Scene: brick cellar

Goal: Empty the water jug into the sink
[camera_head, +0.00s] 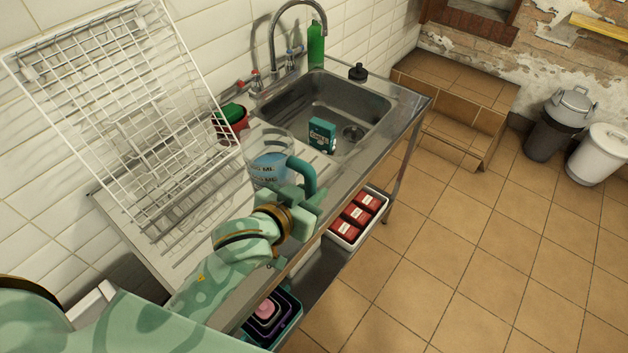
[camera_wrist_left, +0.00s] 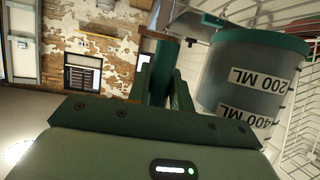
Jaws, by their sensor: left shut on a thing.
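The clear water jug (camera_head: 268,146) with a teal handle (camera_head: 306,176) is at the near left side of the sink (camera_head: 371,101), over the draining board. It looks roughly upright, with bluish water low in it. My left gripper (camera_head: 301,192) is shut on the handle. In the left wrist view, the jug (camera_wrist_left: 248,75) with its ML marks is to the right of the fingers (camera_wrist_left: 166,80). The sink basin holds a dark green box (camera_head: 321,135) beside the drain (camera_head: 353,133). My right gripper is not in view.
A white wire rack (camera_head: 125,100) leans on the wall at left. A red pot with a green thing (camera_head: 231,117), the tap (camera_head: 275,45), a green bottle (camera_head: 316,45) and a dark stopper-like item (camera_head: 357,72) stand around the sink. Red packs (camera_head: 356,215) are below.

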